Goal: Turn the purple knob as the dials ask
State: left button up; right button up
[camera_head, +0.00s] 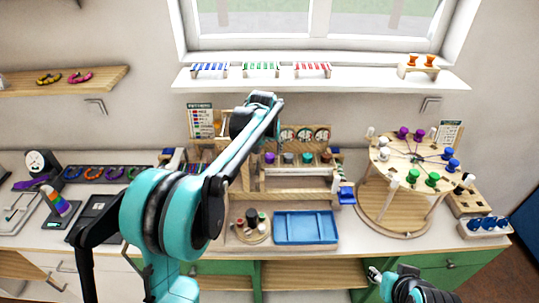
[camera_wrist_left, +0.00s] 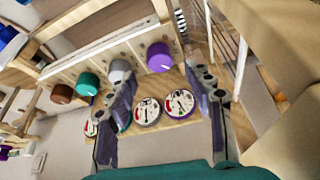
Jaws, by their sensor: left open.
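The purple knob (camera_wrist_left: 159,57), with a white mark on its face, is at the right end of a knob row in the left wrist view. It also shows at the row's left end in the head view (camera_head: 270,158). My left gripper (camera_wrist_left: 160,76) is open, its fingers pointing at the purple knob with the tips close to either side; contact cannot be told. A purple-rimmed dial (camera_wrist_left: 180,104) and a grey-rimmed dial (camera_wrist_left: 147,112) show between the fingers; their readings are too small to tell. My right gripper (camera_head: 376,274) is low in the head view, its jaws unclear.
Grey (camera_wrist_left: 119,71), teal (camera_wrist_left: 88,84) and brown (camera_wrist_left: 61,93) knobs sit beside the purple one. A blue tray (camera_head: 305,241) lies in front of the wooden rack. A round peg table (camera_head: 395,215) stands to the right. My left arm hides part of the rack.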

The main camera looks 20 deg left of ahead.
aim_at(269, 156)
pick_arm(q)
jog(key=b+x, duration=0.1)
jog(key=x, duration=0.4)
jog(key=c, duration=1.2)
